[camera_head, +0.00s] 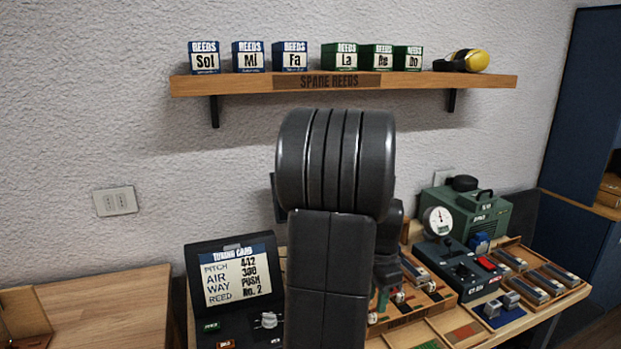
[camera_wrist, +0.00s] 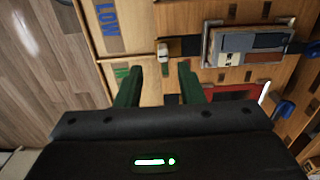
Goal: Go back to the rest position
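My gripper (camera_wrist: 159,72) shows in the wrist view with its two green fingers apart and nothing between them. It points at the wooden work board (camera_wrist: 145,15), which has a "LOW" label (camera_wrist: 108,20) and a small pale piece (camera_wrist: 163,52) just beyond the fingertips. I cannot tell how far the fingertips are above the board. In the head view my dark arm stands upright in the middle and hides most of my gripper and part of the bench.
A tuning card screen (camera_head: 235,278) stands left of my arm. A gauge unit (camera_head: 455,265), a green machine (camera_head: 480,215) and trays of metal blocks (camera_head: 535,285) are on the right. A shelf (camera_head: 230,87) with several reed boxes hangs on the wall. The left table (camera_head: 100,310) is mostly bare.

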